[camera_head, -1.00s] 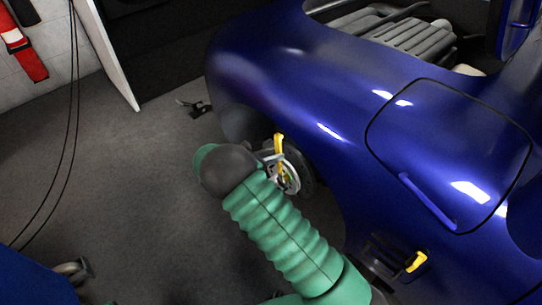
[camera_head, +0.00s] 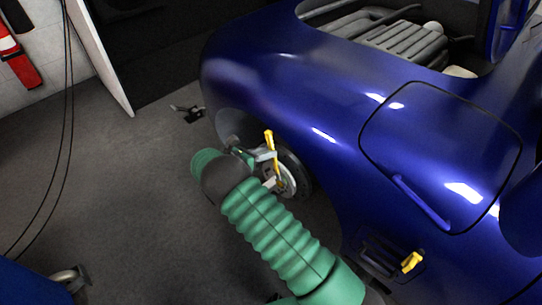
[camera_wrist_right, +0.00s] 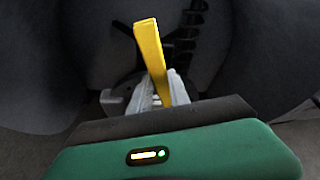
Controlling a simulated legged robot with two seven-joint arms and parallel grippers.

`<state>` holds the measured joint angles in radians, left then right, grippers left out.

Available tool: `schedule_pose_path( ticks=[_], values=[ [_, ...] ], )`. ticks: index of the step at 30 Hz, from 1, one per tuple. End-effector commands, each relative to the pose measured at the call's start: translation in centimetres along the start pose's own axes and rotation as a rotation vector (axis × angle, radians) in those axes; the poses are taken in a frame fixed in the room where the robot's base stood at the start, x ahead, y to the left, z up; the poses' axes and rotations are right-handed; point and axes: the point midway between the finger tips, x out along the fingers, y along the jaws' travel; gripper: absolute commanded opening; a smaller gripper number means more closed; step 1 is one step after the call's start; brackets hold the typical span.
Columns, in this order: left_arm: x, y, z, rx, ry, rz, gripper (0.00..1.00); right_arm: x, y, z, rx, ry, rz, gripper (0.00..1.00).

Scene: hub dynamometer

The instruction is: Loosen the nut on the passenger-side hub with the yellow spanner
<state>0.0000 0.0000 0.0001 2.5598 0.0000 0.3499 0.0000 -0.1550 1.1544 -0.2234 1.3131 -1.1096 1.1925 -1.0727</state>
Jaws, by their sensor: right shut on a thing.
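The yellow spanner (camera_head: 268,140) stands nearly upright in front of the hub (camera_head: 289,184) in the open wheel arch of the blue car. My right gripper (camera_head: 268,168), at the end of the green arm, is shut on the spanner. In the right wrist view the spanner (camera_wrist_right: 151,48) rises, tilted left, from between the pale fingers of my right gripper (camera_wrist_right: 161,92). The nut is hidden, and I cannot tell whether the spanner is seated on it. My left gripper is out of view.
The blue car body (camera_head: 300,100) curves close above and right of the arm. A dark holder with a yellow piece (camera_head: 411,262) is at lower right. A small dark object (camera_head: 190,113) lies on the floor. Open grey floor (camera_head: 120,190) is on the left.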

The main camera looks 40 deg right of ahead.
Motion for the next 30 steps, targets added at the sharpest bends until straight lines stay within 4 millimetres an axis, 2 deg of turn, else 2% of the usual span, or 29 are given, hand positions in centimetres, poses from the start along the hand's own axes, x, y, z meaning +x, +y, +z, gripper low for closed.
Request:
schedule_pose_path(
  ticks=[3, 11, 17, 24, 30],
  values=[
    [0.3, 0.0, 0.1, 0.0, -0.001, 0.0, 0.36, 0.0, 0.8, 0.0, -0.036, 0.001, -0.009, 0.0],
    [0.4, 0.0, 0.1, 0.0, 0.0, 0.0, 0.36, -0.1, 0.8, 0.0, -0.04, 0.002, -0.01, 0.0],
    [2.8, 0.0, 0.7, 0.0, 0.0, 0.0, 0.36, 0.3, 2.8, -0.9, -0.128, -0.001, -0.048, 0.0],
    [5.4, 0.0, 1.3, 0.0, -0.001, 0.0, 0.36, 0.4, 4.4, -1.0, -0.223, -0.001, -0.086, 0.0],
    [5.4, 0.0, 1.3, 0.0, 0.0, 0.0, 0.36, 0.1, 4.5, -0.6, -0.248, 0.003, -0.095, 0.0]
  ],
)
